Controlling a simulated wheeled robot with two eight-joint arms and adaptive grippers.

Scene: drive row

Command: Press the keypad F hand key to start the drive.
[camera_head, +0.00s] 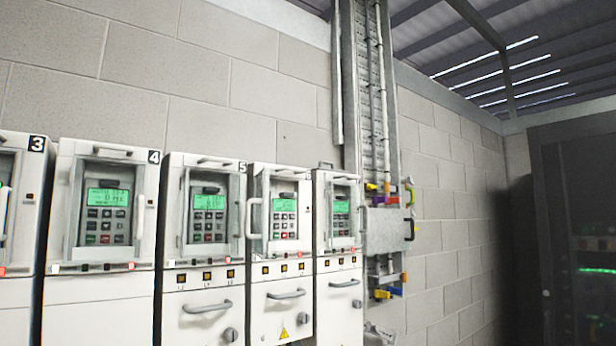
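A row of white drive cabinets stands along the block wall from the left edge to the middle. Each has a keypad with a green lit screen and small keys below it. The keypads on the cabinets marked 4 (106,212) and 5 (208,217) face me, with grey, red and green keys. Two more keypads, one (285,217) right of that and another (341,218) at the row's end, show at an angle. The key letters are too small to read. Neither of my grippers is in view.
The cabinet marked 3 (17,205) is cut off at the left edge. Handles jut from the cabinet fronts. A cable tray (373,90) runs up the wall beside a grey box (388,230) with coloured parts. A dark cabinet (578,230) stands at the right.

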